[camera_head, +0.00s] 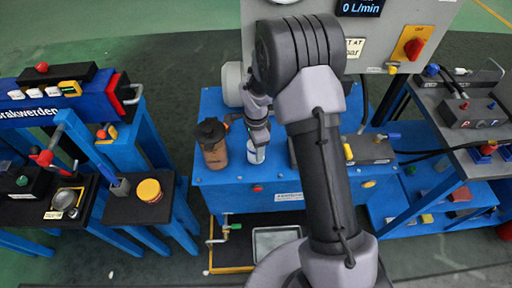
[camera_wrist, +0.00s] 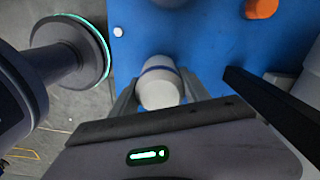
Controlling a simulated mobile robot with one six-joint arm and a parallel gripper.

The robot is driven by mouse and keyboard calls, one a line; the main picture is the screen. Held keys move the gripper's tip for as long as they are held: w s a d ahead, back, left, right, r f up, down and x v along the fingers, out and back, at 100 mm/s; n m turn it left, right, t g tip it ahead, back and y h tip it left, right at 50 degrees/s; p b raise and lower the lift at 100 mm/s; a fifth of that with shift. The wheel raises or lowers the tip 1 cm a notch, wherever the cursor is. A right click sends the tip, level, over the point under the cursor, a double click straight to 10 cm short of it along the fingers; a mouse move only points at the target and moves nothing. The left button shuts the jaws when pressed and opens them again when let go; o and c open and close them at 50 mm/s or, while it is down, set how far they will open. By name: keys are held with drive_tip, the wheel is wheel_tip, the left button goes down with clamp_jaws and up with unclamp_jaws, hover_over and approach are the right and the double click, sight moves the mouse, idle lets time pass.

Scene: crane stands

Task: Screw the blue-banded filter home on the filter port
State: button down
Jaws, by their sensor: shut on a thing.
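A pale cylindrical filter with a blue band (camera_wrist: 160,72) sits between the two fingers of my gripper (camera_wrist: 160,95) in the wrist view. In the head view my gripper (camera_head: 257,128) points down over the blue bench, with the pale filter (camera_head: 256,153) below its fingers. The fingers are shut on the filter, one on each side. I cannot make out the filter port in either view, nor whether the filter touches a port or the bench.
A brown jar with a black top (camera_head: 213,150) stands close left of my gripper on the blue bench (camera_head: 240,200). A grey panel (camera_head: 420,20) with a red switch (camera_head: 413,48) rises behind. A side table with a yellow-lidded tin (camera_head: 149,190) stands left.

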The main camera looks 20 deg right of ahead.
drive_tip(key=m, duration=1)
drive_tip(key=shift+c, duration=2.3)
unclamp_jaws()
drive_tip(key=shift+c, duration=0.8)
